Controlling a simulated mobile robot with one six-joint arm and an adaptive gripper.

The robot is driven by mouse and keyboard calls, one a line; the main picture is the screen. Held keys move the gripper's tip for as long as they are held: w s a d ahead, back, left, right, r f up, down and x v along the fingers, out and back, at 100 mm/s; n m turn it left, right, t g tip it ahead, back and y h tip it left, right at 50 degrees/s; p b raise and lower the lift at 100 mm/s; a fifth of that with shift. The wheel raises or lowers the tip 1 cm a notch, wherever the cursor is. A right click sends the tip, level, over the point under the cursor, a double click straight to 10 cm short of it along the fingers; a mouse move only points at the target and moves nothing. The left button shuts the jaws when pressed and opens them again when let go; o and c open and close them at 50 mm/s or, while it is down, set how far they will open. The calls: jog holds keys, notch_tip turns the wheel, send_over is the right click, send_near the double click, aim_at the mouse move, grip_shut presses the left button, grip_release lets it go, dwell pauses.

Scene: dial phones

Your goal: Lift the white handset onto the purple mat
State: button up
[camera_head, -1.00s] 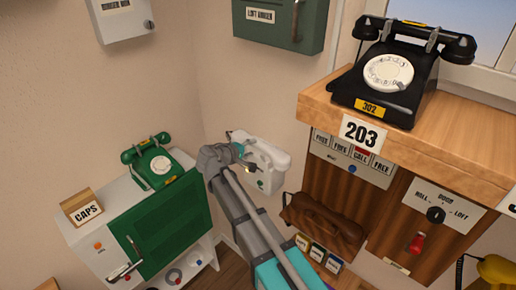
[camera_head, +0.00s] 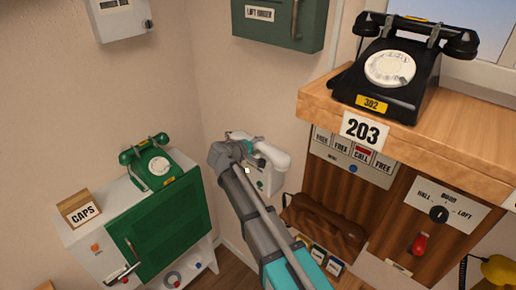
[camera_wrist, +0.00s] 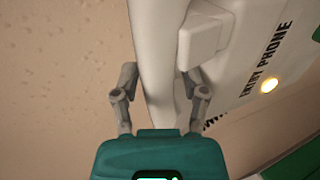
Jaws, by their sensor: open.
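The white handset (camera_wrist: 157,55) is at the entry phone (camera_wrist: 262,45) on the wall, long and upright in the wrist view. My gripper (camera_wrist: 160,80) is open, with one finger on each side of the handset. I cannot tell whether either finger touches it. In the head view my gripper (camera_head: 246,150) is at the white entry phone (camera_head: 264,184) near the room corner, and part of the handset (camera_head: 275,157) shows beyond it. My wrist hides the rest. I cannot make out a purple mat in either view.
A green phone (camera_head: 155,165) stands on the cabinet (camera_head: 105,222) at left, beside a CAPS box (camera_head: 78,208). A black phone (camera_head: 395,75) stands on the wooden shelf (camera_head: 470,125) at right. A brown bag-like object (camera_head: 325,222) is below. A green box (camera_head: 280,22) hangs above.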

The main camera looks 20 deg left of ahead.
jog(key=shift+c, duration=0.3)
grip_shut()
jog(key=shift+s+d, duration=0.1)
jog(key=shift+r, duration=0.2)
jog(key=shift+r+p, duration=0.8)
jog(key=shift+p, duration=0.2)
jog(key=s+d+r+p, duration=0.1)
jog(key=s+r+p, duration=1)
jog(key=s, duration=0.2)
jog(key=shift+s+d, duration=0.35)
